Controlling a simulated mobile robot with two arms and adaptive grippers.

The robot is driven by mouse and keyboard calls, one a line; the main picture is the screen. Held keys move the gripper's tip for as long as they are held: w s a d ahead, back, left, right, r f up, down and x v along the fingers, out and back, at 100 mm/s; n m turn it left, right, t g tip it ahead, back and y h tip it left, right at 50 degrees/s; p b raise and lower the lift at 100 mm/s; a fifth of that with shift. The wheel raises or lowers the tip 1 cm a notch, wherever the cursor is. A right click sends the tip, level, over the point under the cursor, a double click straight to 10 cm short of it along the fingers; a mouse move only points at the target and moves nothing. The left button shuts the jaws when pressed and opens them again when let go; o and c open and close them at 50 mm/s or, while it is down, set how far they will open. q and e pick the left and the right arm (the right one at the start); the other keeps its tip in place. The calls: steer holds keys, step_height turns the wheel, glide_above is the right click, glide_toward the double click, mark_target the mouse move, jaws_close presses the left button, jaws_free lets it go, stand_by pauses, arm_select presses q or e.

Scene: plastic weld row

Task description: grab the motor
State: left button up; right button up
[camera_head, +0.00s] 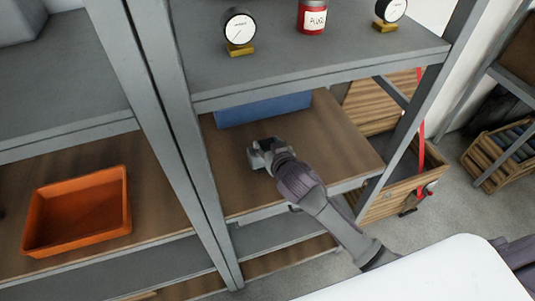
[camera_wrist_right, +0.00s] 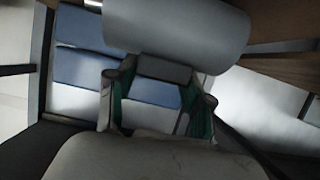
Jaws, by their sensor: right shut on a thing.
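A grey cylinder, which looks like the motor (camera_wrist_right: 175,30), lies across the top of the right wrist view, at the fingertips. My right gripper (camera_head: 264,155) reaches over the brown board of the middle shelf in the head view. In the right wrist view its fingers (camera_wrist_right: 163,78) are shut on the motor. In the head view the motor is small and hard to tell apart from the grey gripper. Whether it touches the shelf is unclear. My left gripper is not in view.
A blue box (camera_head: 262,108) stands behind the gripper, under the upper grey shelf (camera_head: 310,62). That shelf carries gauges (camera_head: 239,28) and a red can (camera_head: 312,16). Grey uprights (camera_head: 190,150) flank the bay. An orange tray (camera_head: 78,212) sits on the left shelf; wooden crates (camera_head: 385,200) stand right.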

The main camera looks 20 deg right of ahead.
steer(key=shift+f, duration=0.1)
jaws_close()
steer(key=shift+r, duration=0.25)
